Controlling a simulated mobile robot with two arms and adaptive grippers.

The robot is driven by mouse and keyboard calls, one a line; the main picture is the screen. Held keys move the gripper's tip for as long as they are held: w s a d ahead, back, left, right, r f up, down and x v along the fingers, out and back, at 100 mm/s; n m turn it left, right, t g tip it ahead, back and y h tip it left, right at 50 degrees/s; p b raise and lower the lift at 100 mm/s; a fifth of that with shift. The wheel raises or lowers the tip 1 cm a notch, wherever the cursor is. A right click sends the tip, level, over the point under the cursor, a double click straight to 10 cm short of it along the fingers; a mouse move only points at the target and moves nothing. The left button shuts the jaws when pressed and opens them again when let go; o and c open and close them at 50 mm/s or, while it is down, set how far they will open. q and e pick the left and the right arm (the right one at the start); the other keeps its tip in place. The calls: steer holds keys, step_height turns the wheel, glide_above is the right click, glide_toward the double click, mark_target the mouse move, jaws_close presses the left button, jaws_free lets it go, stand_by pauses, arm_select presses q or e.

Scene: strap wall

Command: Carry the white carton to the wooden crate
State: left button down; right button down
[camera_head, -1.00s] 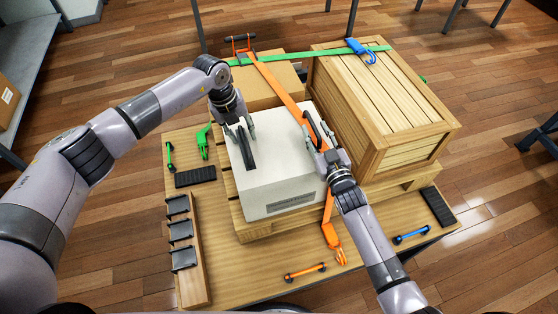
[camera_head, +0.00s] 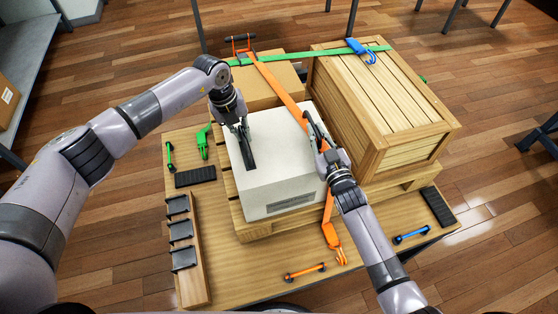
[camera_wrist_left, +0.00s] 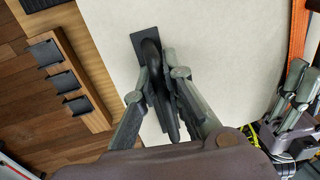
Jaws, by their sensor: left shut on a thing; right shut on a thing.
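The white carton (camera_head: 275,188) sits on a wooden pallet (camera_head: 262,229), left of the wooden crate (camera_head: 395,105). My left gripper (camera_head: 247,140) is shut on the black handle on the left part of the carton's top; this also shows in the left wrist view, with the gripper (camera_wrist_left: 155,88) closed about the handle (camera_wrist_left: 150,50). My right gripper (camera_head: 318,138) is shut at the carton's right side, on its other black handle, mostly hidden by the fingers. An orange strap (camera_head: 277,82) runs from the back to the carton's right side and hangs down in front.
A brown cardboard box (camera_head: 262,87) stands behind the carton. A wooden holder (camera_head: 189,270) with black slots lies at the left. Loose orange, blue and green pieces lie around the pallet.

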arm_select(q)
steer(key=shift+a, duration=0.1)
stand_by(0.6)
